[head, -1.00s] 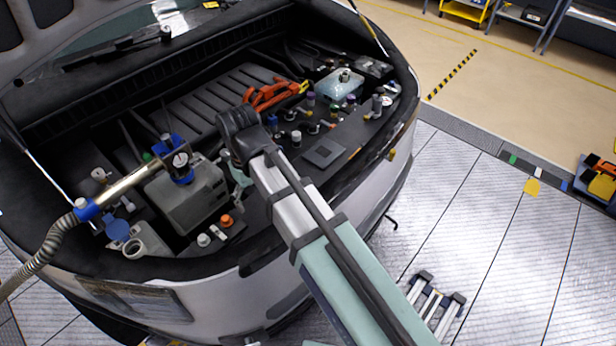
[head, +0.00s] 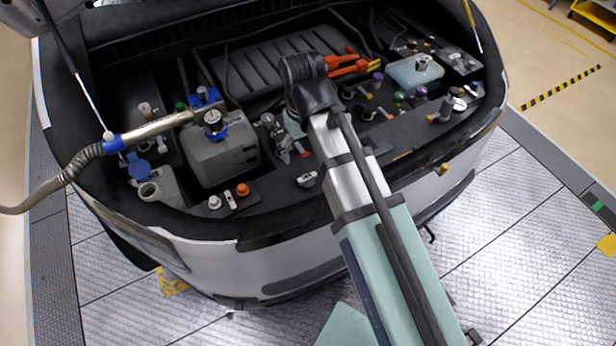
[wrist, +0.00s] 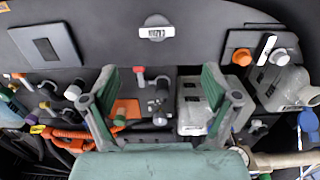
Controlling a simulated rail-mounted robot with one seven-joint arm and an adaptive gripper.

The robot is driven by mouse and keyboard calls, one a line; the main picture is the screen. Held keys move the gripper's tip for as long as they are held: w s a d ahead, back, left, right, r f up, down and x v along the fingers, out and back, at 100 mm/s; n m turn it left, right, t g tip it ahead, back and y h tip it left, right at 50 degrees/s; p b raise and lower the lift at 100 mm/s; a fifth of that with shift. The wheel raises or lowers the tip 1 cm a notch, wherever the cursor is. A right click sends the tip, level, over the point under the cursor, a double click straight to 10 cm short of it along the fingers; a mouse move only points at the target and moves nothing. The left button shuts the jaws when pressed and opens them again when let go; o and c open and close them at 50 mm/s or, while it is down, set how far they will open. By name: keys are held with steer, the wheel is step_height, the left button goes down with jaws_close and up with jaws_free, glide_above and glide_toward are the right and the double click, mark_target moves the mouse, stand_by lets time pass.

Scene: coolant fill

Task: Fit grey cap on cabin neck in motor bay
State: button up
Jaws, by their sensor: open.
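My gripper (wrist: 160,88) is open in the wrist view, with nothing between its two green-grey fingers. An open-necked pale bottle (head: 158,187) is at the bay's left. I cannot tell which neck is the cabin one.
A grey tank (head: 222,160) carries a blue-collared gauge and metal nozzle (head: 150,130) with a hose. An orange cap (head: 243,190) is on the ledge. Orange cables (head: 350,65), a pale blue reservoir (head: 415,72) and several small caps crowd the bay. Open floor lies in front.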

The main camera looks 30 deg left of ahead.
steer(key=p, duration=0.1)
glide_above(307, 176)
steer(key=f, duration=0.6)
steer(key=shift+s+a+f, duration=0.15)
steer(key=shift+a+f, duration=0.1)
steer(key=shift+f, duration=0.1)
steer(key=shift+d+f+p, duration=0.15)
steer(key=shift+f+p, duration=0.6)
steer(key=shift+f, duration=0.15)
steer(key=shift+f+p, duration=0.5)
steer(key=shift+f, duration=1.2)
steer(key=c, duration=1.1)
